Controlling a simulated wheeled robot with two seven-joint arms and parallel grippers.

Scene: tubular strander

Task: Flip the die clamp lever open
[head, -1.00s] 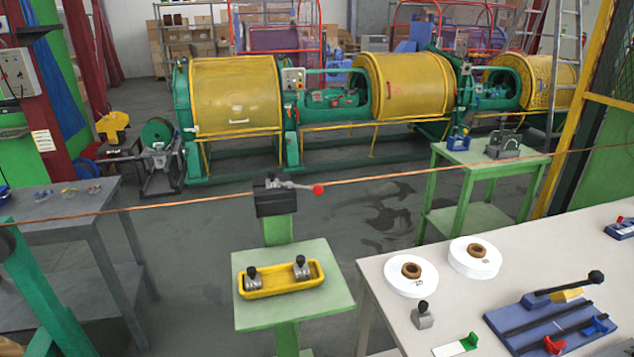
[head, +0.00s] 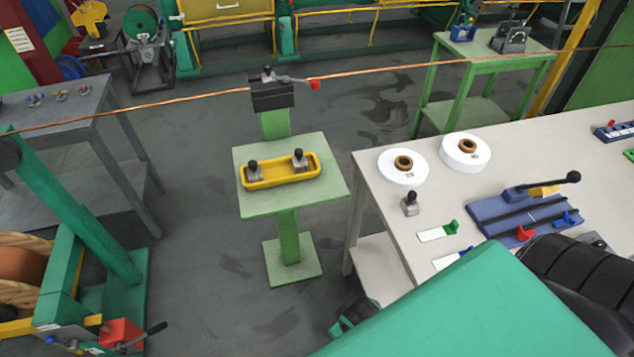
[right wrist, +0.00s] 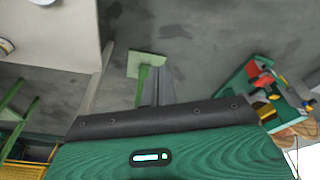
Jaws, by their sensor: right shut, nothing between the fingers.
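The die clamp (head: 272,95) is a dark block on top of a green post, with the copper wire running through it. Its lever (head: 295,81) points right across the clamp's top, close along the wire, and ends in a red ball (head: 314,85). My right arm crosses the lower right of the head view. My right gripper (right wrist: 158,88) shows in the right wrist view as narrow grey fingers, shut and empty, beyond the green housing. It is low and well apart from the clamp. The clamp is not clear in the wrist view. My left gripper is out of view.
A yellow tray (head: 280,171) with two small knobbed parts sits on the post's green shelf (head: 262,207). A pale table (head: 375,175) with white spools stands right. A grey table (head: 60,130) and a green frame with a reel stand left. Floor around the post is clear.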

